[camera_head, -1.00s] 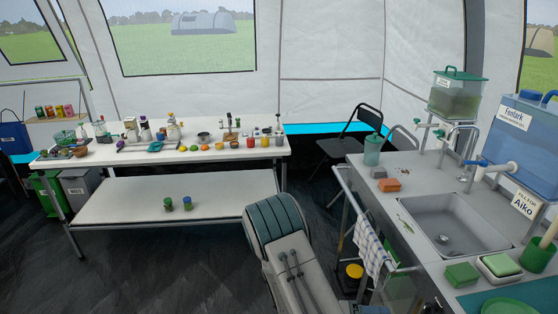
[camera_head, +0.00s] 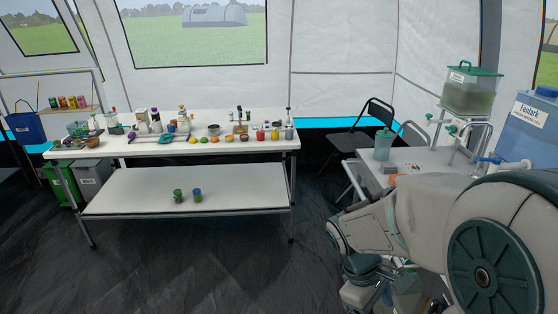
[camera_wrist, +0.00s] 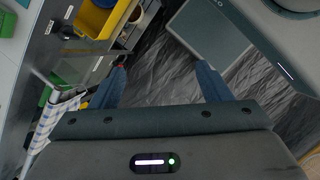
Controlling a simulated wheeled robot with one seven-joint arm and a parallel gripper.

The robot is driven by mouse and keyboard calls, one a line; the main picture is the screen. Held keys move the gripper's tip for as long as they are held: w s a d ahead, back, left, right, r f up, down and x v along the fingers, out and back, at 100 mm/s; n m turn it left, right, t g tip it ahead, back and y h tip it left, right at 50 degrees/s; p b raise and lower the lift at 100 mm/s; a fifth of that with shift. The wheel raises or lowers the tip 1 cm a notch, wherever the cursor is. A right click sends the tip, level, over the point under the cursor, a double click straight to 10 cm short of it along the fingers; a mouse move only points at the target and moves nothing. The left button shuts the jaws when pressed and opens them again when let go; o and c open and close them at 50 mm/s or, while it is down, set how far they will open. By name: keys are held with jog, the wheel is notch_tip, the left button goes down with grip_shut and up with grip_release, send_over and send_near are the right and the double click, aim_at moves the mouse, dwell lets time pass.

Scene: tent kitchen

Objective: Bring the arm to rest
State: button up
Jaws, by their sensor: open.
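My arm shows large at the right of the head view, bent in front of the sink counter. My gripper (camera_wrist: 162,78) shows in the wrist view with its two blue fingers spread wide apart. Nothing is between the fingers; dark floor lies beyond them. In the head view the arm's lower end hangs low, in front of the counter, and the fingers cannot be made out clearly there.
A long white table (camera_head: 255,146) with many small items stands ahead. Floor before it is clear.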

jog(key=s+a+r+m+t+y, duration=0.2)
jog(key=a+r+m+t+y, duration=0.2)
jog(key=r+m, duration=0.3)
jog(key=shift+s+a+r+m+t, duration=0.3)
jog(key=shift+s+r+m+t, duration=0.15)
jog(key=shift+m, duration=0.55)
